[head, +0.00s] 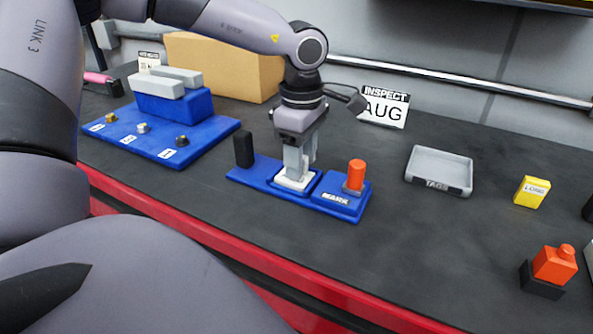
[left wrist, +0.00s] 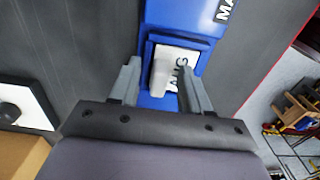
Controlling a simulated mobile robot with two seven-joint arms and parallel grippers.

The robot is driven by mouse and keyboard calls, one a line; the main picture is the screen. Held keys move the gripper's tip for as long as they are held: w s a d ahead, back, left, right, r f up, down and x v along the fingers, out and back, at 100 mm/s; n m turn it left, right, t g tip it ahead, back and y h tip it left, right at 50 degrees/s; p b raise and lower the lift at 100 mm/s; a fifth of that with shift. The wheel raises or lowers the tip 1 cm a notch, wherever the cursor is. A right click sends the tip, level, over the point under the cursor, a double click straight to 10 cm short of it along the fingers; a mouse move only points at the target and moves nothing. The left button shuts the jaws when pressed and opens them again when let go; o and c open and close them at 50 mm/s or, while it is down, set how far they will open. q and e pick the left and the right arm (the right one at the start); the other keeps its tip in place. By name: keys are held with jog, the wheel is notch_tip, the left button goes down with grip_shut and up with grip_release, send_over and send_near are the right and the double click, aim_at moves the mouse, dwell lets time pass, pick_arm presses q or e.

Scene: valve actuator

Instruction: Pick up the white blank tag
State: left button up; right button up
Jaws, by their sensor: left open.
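A white tag (head: 291,184) lies in the recess of the blue fixture labelled MARK (head: 343,197). In the left wrist view the tag (left wrist: 186,58) has dark letters on its face, which seem to read AUG, so it does not look blank. A pale upright grip (left wrist: 160,74) stands on it and covers part of the face. My left gripper (head: 298,162) points down right above the tag. In the left wrist view its open fingers (left wrist: 160,84) stand on either side of the grip, with gaps visible. My right gripper is not in view.
The fixture carries a black post (head: 243,149) and an orange knob (head: 356,174). A grey TAGS tray (head: 440,186), looking empty, and a yellow LONG block (head: 532,191) are to the right. A blue stand (head: 174,106) is at left. Dark bench is clear between them.

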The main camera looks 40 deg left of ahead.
pick_arm(q)
jog(key=shift+c, duration=0.3)
grip_shut()
jog(key=shift+r, duration=0.1)
notch_tip(320, 180, up, 20)
